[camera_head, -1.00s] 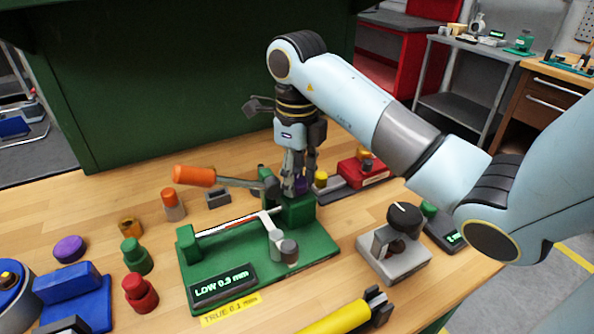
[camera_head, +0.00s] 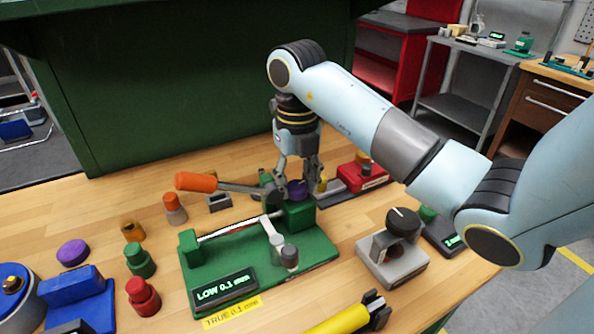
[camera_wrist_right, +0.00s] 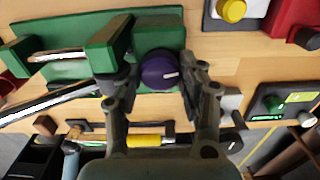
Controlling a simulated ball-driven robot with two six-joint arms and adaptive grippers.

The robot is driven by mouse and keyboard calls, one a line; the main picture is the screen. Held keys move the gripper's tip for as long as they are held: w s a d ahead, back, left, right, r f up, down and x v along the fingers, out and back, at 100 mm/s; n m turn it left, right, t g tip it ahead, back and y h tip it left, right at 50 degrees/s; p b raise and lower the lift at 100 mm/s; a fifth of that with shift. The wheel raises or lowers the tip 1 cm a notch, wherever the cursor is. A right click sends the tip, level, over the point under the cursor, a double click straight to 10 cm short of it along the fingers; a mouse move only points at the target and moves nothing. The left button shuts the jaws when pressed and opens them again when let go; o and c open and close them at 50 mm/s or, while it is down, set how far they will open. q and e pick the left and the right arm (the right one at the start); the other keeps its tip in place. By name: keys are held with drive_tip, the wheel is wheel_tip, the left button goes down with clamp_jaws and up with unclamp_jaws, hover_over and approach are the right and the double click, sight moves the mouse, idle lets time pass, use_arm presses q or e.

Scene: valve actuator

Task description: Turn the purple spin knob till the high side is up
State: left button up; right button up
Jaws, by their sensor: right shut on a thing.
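The purple spin knob (camera_head: 297,188) sits on top of the green block at the back of the green fixture (camera_head: 318,250). It also shows in the right wrist view (camera_wrist_right: 160,70), with a pale mark on its top. My right gripper (camera_head: 298,190) reaches down from above and is shut on the knob, with one finger on each side of it; the fingers also show in the right wrist view (camera_wrist_right: 158,80). The display (camera_head: 224,291) on the fixture reads "LOW 0.1 mm". A yellow label (camera_head: 232,312) before it reads "TRUE 0.1 mm". My left gripper does not show.
A red device (camera_head: 362,178) is behind to the right, and a grey stand with a black knob (camera_head: 395,255) is at the right. Several coloured knobs stand at the left. A yellow-handled tool (camera_head: 340,320) lies in front.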

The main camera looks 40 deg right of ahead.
idle(0.4)
drive_tip(key=o, duration=1.2)
